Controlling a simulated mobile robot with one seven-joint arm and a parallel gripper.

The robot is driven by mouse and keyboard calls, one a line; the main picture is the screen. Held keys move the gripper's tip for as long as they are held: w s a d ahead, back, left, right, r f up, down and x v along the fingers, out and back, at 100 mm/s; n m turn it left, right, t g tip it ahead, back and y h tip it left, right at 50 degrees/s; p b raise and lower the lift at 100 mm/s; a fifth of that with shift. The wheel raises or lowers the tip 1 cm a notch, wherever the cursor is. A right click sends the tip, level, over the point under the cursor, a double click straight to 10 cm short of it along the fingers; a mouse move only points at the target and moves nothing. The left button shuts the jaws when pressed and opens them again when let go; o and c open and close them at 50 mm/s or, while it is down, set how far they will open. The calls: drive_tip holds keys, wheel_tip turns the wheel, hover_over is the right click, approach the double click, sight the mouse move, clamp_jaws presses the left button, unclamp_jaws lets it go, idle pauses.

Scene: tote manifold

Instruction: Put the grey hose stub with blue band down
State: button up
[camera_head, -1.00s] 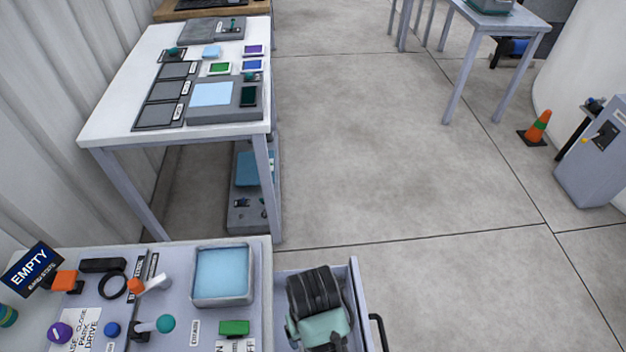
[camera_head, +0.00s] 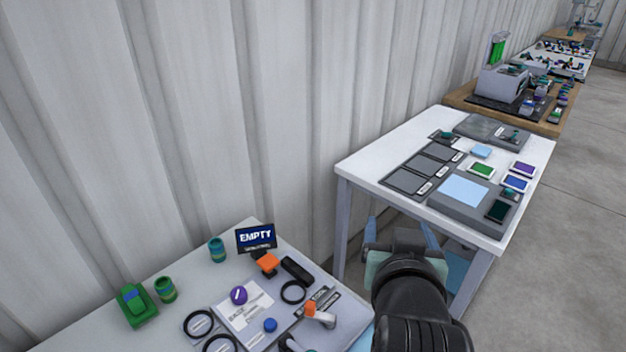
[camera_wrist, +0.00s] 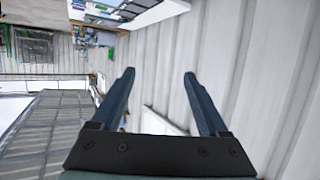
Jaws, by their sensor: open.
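I cannot make out a grey hose stub with a blue band in either view. Two short green and teal banded cylinders stand upright on the near bench (camera_head: 85,338) in the head view, one by the sign (camera_head: 217,250) and one farther left (camera_head: 166,290). My gripper (camera_wrist: 159,75) is open in the wrist view, its two dark fingers wide apart with nothing between them. In the head view my arm rises at the right of the near bench and hides part of what lies behind it.
On the near bench are an EMPTY sign (camera_head: 257,237), a green block (camera_head: 136,304), black rings (camera_head: 294,292), a purple knob (camera_head: 239,295) and an orange-tipped lever (camera_head: 318,314). A white table (camera_head: 385,150) with trays stands behind my arm. A ribbed wall (camera_head: 150,130) borders the left.

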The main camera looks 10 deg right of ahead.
drive_tip(key=a+r+n+t+y, duration=0.1)
drive_tip(key=a+r+t, duration=0.25)
drive_tip(key=r, duration=0.55)
drive_tip(key=a+r+n+t, duration=0.1)
drive_tip(key=a+r+t, duration=0.25)
drive_tip(key=r, duration=0.45)
drive_tip(key=s+a+r+t+y, duration=0.1)
drive_tip(key=s+a+r+t, duration=0.1)
drive_tip(key=r, duration=0.4)
drive_tip(key=s+a+r+n+t+y, duration=0.1)
drive_tip(key=s+a+r+t, duration=0.1)
drive_tip(key=s+r, duration=0.3)
drive_tip(key=s+a+r+t+y, duration=0.1)
drive_tip(key=s+a+r+t, duration=0.2)
drive_tip(key=r, duration=0.4)
drive_tip(key=shift+s+a+r, duration=0.25)
drive_tip(key=shift+s+a, duration=0.05)
drive_tip(key=shift+a, duration=0.55)
